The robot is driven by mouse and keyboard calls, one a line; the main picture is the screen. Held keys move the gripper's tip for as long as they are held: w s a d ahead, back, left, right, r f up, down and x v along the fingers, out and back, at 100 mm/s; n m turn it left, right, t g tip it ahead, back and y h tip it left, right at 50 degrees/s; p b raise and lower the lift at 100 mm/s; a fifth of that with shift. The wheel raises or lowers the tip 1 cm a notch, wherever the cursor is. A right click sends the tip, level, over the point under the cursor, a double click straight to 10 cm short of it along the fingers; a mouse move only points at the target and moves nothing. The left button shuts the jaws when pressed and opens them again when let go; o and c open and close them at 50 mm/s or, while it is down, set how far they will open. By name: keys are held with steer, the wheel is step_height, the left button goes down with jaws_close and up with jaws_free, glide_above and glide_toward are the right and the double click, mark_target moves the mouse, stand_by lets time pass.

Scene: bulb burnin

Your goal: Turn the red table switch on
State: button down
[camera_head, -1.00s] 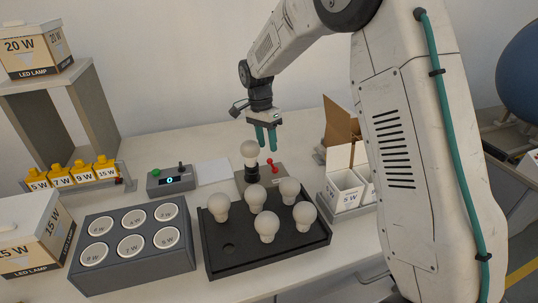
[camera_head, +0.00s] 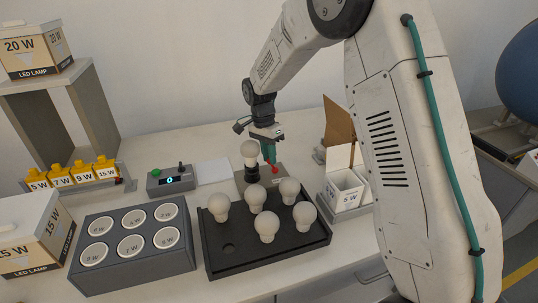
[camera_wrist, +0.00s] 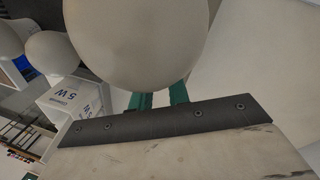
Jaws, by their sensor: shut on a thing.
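The red table switch (camera_head: 273,168) is a small red lever on a grey base plate (camera_head: 282,180) at the back of the table. My gripper (camera_head: 269,157) comes down on it from above, its teal fingers shut on the lever's upper part and hiding some of it. A white bulb (camera_head: 250,150) stands upright in a black socket on the same base, just left of my fingers; it looks unlit. In the wrist view, the bulb (camera_wrist: 135,40) fills the upper middle and hides most of my fingers (camera_wrist: 160,99), and the switch is not visible.
A black tray (camera_head: 228,262) with several bulbs lies in front of the switch. A grey-blue wattage box (camera_head: 140,275) and a small meter (camera_head: 172,181) are to the left. White open cartons (camera_head: 345,190) stand to the right, close to my arm.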

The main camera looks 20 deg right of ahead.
steer(key=shift+d, duration=0.1)
steer(key=d+y, duration=0.1)
steer(key=y, duration=0.1)
steer(key=d+y, duration=0.1)
steer(key=y, duration=0.1)
steer(key=shift+d+r, duration=0.1)
steer(key=shift+d, duration=0.25)
steer(key=shift+d+f+n+y, duration=0.25)
steer(key=shift+d+y, duration=0.4)
steer(key=shift+y, duration=0.7)
steer(key=shift+d+f+n+y, duration=0.2)
steer(key=shift+d+y, duration=0.45)
steer(key=shift+y, duration=0.7)
steer(key=c, duration=1.3)
jaws_free()
steer(key=shift+c, duration=0.2)
steer(key=shift+d, duration=0.1)
